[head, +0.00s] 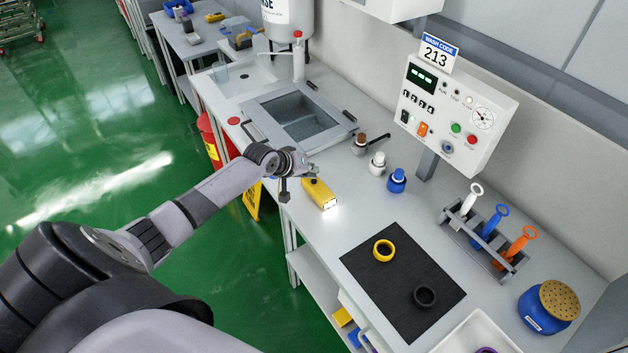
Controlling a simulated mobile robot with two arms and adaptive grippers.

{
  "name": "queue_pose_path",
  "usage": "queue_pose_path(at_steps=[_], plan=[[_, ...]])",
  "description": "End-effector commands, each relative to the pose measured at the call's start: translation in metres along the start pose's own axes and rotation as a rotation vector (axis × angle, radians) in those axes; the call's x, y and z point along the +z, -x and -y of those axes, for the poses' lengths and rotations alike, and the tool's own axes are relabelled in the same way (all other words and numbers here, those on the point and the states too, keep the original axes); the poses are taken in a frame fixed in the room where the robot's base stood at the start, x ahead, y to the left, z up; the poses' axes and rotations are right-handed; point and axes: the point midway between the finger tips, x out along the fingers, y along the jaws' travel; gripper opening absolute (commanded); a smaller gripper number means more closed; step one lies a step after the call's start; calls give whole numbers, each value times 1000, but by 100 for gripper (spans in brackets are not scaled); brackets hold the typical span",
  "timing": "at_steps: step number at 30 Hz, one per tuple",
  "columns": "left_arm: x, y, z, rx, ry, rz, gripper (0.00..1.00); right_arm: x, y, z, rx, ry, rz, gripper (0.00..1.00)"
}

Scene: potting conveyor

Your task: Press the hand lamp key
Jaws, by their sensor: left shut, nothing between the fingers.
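The hand lamp (321,194) is a small yellow box lying on the light counter, near its front edge. Its front end, toward the lower right, glows white and throws a bright patch on the counter. A small dark spot shows on its upper end, close to my gripper. My left gripper (311,171) is shut and empty, at the upper end of the lamp. I cannot tell whether the fingertips touch the lamp or its key. The key is partly hidden or too small to make out. My right gripper is not in view.
A sink (308,117) lies behind my gripper. Several small bottles, including a blue one (397,181), stand to the right. A black mat (402,285) with two rings, a tool rack (484,243) and a control box (453,112) are farther right.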

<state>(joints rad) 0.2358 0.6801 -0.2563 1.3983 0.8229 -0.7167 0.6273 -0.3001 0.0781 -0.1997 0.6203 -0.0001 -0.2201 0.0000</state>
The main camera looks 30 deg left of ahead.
Motion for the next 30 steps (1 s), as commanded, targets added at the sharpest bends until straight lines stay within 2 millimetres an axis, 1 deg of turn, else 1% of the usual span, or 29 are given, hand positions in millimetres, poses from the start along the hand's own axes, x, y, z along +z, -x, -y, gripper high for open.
queue_pose_path(at_steps=[7,30], plan=[[4,-6,4,0,1,0,0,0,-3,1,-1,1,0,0],[7,-9,6,0,1,0,0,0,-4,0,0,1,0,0]])
